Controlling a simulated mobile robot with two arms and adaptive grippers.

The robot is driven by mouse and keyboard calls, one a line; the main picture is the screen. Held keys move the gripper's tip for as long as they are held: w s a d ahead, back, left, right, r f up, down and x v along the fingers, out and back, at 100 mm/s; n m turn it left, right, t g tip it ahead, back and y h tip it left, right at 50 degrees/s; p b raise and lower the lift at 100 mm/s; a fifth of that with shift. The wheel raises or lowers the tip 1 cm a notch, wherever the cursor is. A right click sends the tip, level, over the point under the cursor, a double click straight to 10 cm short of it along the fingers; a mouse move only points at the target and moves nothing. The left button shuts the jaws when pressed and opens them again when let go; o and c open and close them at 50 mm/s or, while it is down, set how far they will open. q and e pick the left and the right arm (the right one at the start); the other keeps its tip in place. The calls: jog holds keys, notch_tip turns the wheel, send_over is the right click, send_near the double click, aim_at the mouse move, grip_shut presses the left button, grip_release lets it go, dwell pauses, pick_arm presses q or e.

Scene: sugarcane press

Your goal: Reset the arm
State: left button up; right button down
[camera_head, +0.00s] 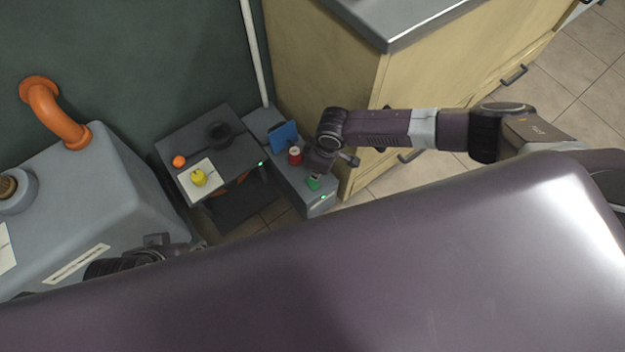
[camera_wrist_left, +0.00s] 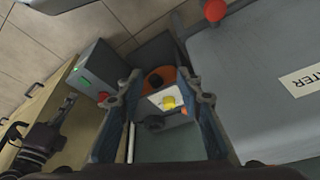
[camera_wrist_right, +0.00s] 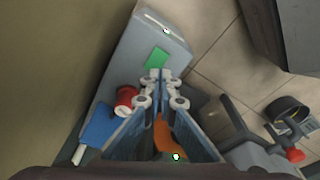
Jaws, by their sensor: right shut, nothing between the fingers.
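My right arm reaches in from the right in the head view. My left gripper (camera_head: 197,245) is at the lower left of the head view, partly hidden by my body. In the left wrist view its fingers (camera_wrist_left: 158,78) are spread and empty.

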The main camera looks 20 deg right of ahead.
jog(key=shift+r, duration=0.15)
pick_arm(q)
jog(key=shift+s+a+f+g, duration=0.1)
jog(key=shift+s+a+g, duration=0.15)
jog(key=shift+s, duration=0.5)
